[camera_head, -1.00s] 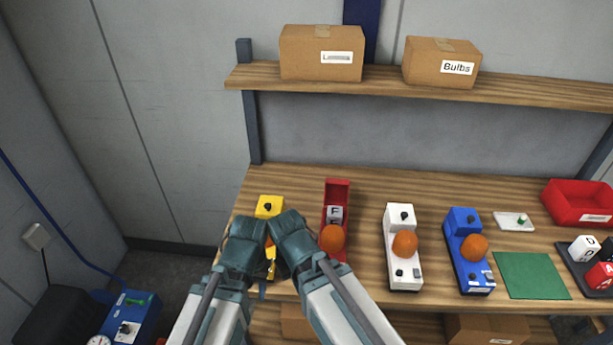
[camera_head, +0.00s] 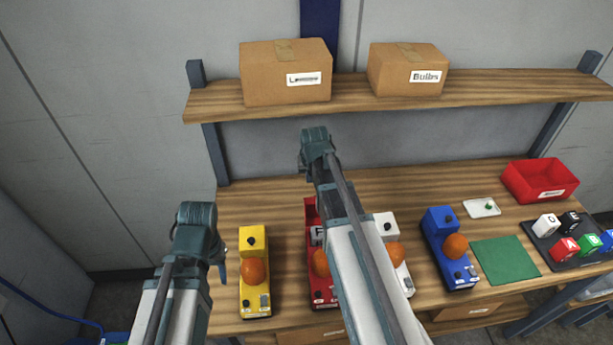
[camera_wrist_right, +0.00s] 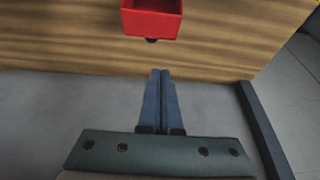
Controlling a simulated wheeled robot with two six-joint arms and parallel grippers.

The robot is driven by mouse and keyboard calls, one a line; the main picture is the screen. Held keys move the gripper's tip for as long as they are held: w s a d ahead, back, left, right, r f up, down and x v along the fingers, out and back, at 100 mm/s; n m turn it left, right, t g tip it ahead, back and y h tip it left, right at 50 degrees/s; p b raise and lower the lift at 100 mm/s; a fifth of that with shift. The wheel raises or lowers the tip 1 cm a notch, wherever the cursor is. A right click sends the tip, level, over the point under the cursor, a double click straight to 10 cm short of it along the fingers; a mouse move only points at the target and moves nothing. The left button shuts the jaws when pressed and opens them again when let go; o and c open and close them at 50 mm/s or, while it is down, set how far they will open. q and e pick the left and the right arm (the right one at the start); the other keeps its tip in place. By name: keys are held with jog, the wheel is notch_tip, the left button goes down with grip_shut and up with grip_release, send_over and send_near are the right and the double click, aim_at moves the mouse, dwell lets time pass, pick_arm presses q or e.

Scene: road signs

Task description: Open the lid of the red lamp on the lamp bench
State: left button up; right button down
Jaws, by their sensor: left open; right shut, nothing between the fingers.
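The red lamp (camera_head: 324,294) stands on the lamp bench (camera_head: 285,225), partly hidden by my right arm. Its orange dome (camera_head: 320,262) shows. Its red lid (camera_head: 310,208) appears swung up at the rear, with its hollow inside facing front and pale pieces visible in the body. In the right wrist view the red lid (camera_wrist_right: 152,20) shows at the top, with a dark knob below it. My right gripper (camera_wrist_right: 160,74) is shut and empty, apart from the lid on the wall side. My left gripper (camera_head: 222,265) is open and empty, left of the yellow lamp.
A yellow lamp (camera_head: 254,298) stands left of the red one; a white lamp (camera_head: 385,222) and a blue lamp (camera_head: 439,222) stand right. A green mat (camera_head: 505,262), red bin (camera_head: 540,181) and tray of lettered cubes lie further right. A shelf (camera_head: 350,108) with two boxes hangs above.

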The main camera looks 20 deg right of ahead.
jog(key=shift+w+d+r, duration=0.2)
jog(key=shift+w+d, duration=0.05)
jog(key=shift+d, duration=0.2)
jog(key=shift+f, duration=0.15)
